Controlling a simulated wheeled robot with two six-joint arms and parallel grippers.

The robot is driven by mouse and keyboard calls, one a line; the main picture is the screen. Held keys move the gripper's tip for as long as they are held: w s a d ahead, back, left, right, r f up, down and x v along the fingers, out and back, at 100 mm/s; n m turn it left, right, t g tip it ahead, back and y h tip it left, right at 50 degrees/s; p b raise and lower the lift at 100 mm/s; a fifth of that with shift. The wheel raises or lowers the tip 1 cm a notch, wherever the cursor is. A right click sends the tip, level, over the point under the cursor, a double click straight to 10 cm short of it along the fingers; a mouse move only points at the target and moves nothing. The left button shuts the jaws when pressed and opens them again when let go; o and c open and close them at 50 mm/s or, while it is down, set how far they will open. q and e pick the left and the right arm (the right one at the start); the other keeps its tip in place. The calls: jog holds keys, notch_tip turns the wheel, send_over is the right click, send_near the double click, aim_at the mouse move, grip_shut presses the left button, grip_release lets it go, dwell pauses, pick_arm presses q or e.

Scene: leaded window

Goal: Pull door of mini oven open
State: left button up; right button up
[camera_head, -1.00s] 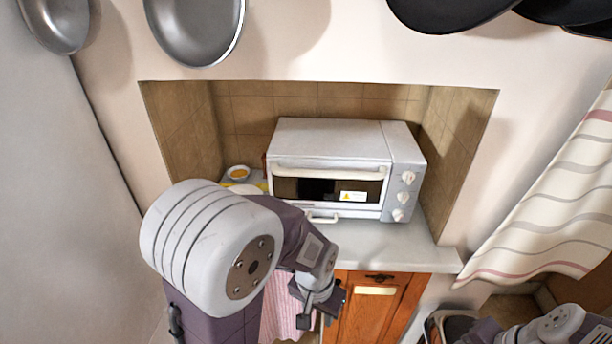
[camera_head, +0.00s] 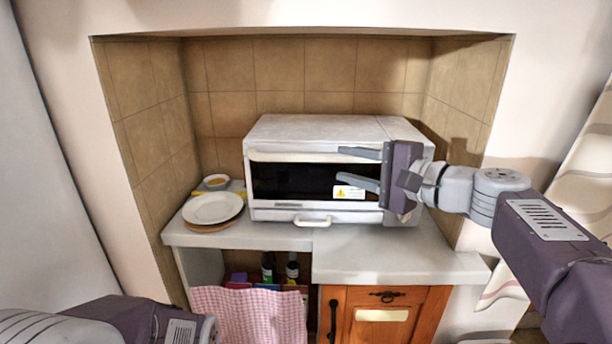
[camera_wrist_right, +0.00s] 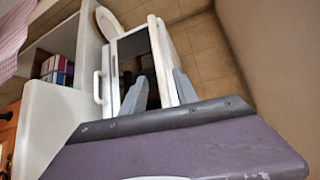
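The mini oven (camera_head: 318,133) is a white box with a dark glass front, standing in the tiled recess. Its door (camera_head: 300,181) looks shut. The pale door handle (camera_head: 285,157) runs along the door's top edge; it also shows as a white bar in the right wrist view (camera_wrist_right: 157,50). My right gripper (camera_head: 343,165) is open at the right half of the door, one finger above the handle's level and one below. In the right wrist view the handle lies between the fingers; contact cannot be told. The oven's right side and knobs are hidden behind my gripper. My left gripper is out of view.
A small lower handle (camera_head: 312,221) sits under the oven door. A white plate (camera_head: 212,208) and a small bowl (camera_head: 216,181) stand left of the oven. The worktop (camera_head: 395,258) in front is clear. A pink checked cloth (camera_head: 250,316) hangs below.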

aim_at(321, 159)
jog(key=x, duration=0.9)
jog(key=shift+w+p, duration=0.1)
jog(key=shift+p, duration=0.3)
grip_shut()
dwell(0.9)
